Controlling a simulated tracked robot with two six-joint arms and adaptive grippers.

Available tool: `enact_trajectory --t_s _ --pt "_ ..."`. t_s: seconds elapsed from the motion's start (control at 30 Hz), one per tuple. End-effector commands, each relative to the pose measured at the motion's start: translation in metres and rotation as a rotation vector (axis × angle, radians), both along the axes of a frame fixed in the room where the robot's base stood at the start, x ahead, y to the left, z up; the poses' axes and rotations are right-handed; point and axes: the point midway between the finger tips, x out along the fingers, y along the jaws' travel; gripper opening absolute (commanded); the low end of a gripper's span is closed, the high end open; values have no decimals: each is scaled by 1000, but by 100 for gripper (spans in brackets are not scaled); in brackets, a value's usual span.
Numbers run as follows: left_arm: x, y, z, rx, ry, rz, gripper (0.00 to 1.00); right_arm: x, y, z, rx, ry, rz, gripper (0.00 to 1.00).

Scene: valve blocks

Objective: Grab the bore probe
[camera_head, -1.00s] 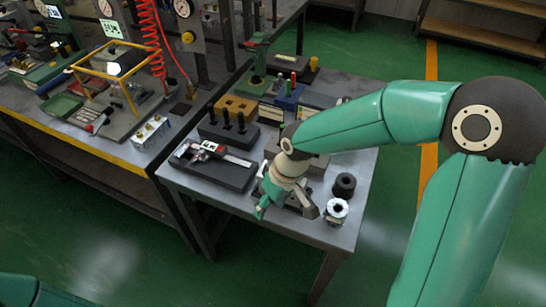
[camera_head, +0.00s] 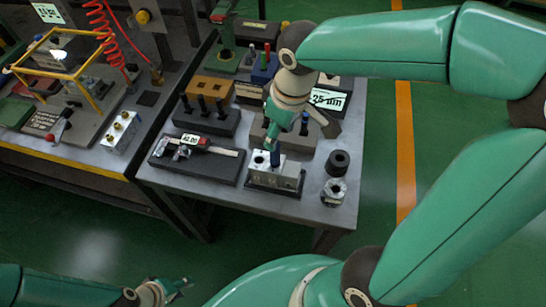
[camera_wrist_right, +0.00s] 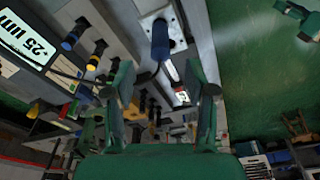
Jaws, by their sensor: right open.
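A blue-handled tool, which looks like the bore probe (camera_head: 275,157), stands upright in the metal valve block (camera_head: 287,178) near the table's front. In the right wrist view its blue handle (camera_wrist_right: 160,40) rises from the block, beyond the fingertips and slightly left of the middle of the gap. My right gripper (camera_head: 276,130) is just above it in the head view, pointing down. In the wrist view the right gripper's fingers (camera_wrist_right: 162,88) are apart with nothing between them. My left gripper (camera_head: 172,289) is low at the bottom edge, away from the table; its jaws are too small to read.
A display reading 25 µm (camera_head: 328,98) stands behind the right gripper. A dark rack with black plugs (camera_head: 207,118) and a caliper on a dark base (camera_head: 197,158) lie left. A black ring (camera_head: 337,162) and a metal ring (camera_head: 334,192) stand right of the block.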

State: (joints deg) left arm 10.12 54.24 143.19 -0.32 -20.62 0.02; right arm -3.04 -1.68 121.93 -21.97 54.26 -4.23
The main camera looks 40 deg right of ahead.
Motion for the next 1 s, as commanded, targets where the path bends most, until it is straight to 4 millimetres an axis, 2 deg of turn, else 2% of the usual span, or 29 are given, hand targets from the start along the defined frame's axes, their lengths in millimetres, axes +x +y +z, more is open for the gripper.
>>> enact_trajectory --t_s 0.1,0.37,0.67,0.97,1.0 --pt "0 0 0 0 0 0 40 3 1 -17 0 3 0 56" --pt "0 0 2 0 -1 0 40 6 2 -32 0 3 1 56" --pt "0 0 7 0 -1 0 40 12 5 -71 2 3 2 56" --pt "0 0 7 0 0 0 40 14 5 -76 2 -1 3 56" --pt "0 0 7 0 0 0 40 14 5 -75 2 -1 3 49"
